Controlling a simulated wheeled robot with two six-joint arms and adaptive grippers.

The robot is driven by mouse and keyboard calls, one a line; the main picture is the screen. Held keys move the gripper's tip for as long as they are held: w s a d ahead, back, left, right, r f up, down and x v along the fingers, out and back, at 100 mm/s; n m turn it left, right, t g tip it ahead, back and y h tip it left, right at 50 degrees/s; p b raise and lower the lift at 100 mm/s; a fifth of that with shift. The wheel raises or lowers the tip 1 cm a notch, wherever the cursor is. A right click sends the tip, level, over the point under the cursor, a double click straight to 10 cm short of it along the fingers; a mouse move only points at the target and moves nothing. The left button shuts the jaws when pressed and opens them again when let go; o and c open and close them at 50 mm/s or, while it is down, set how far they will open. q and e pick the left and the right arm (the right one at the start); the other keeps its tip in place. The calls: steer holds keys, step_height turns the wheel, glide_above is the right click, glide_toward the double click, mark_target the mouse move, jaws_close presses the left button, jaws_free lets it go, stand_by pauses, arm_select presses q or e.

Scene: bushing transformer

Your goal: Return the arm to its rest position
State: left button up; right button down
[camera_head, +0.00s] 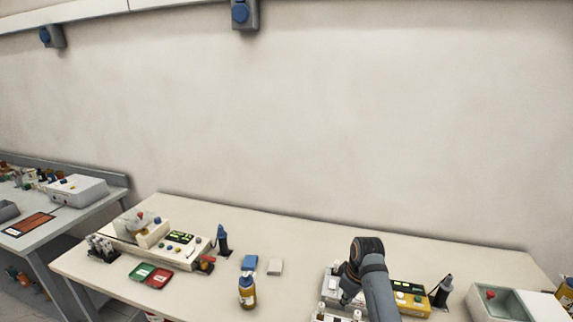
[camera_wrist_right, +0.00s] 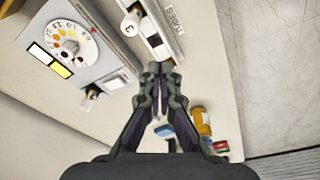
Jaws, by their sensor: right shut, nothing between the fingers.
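My right arm (camera_head: 376,285) reaches in from the bottom edge, right of centre, over the light table. My right gripper (camera_head: 347,292) is mostly hidden by the wrist in the head view, low over the equipment at the table's front. In the right wrist view, my right gripper (camera_wrist_right: 160,68) has its fingertips together with nothing between them. The tips appear beside the white rack marked TUBES (camera_wrist_right: 168,18); whether they touch it cannot be told. My left gripper is not in view.
A grey dial device (camera_wrist_right: 75,45) lies near the gripper. A yellow instrument (camera_head: 410,301) and an open box (camera_head: 487,308) stand right of the arm. The table's back strip is clear.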

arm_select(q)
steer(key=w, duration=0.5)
arm_select(e)
steer(key=s+d+f+m, duration=0.3)
steer(key=s+d+f, duration=0.15)
steer(key=s, duration=0.25)
steer(key=s+d+r+m+t+h, duration=0.1)
steer(key=s+m, duration=0.1)
steer(key=s, duration=0.8)
steer(key=s+d+r+m+t+h, duration=0.1)
steer(key=s+d+r+m, duration=0.15)
steer(key=s, duration=0.75)
steer(key=s+d+f+g+b, duration=0.2)
steer(key=f+b, duration=0.5)
steer(key=f, duration=2.9)
arm_select(q)
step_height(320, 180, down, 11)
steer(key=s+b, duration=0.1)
steer(key=b, duration=0.2)
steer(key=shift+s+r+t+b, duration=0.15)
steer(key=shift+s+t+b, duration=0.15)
steer(key=shift+b, duration=0.1)
arm_select(e)
steer(key=s+f, duration=1.8)
steer(key=shift+s+d+f+m, duration=0.25)
steer(key=shift+d+f+m, duration=0.1)
steer(key=shift+d+m, duration=0.1)
steer(key=c, duration=2)
jaws_free()
steer(key=shift+c, duration=0.2)
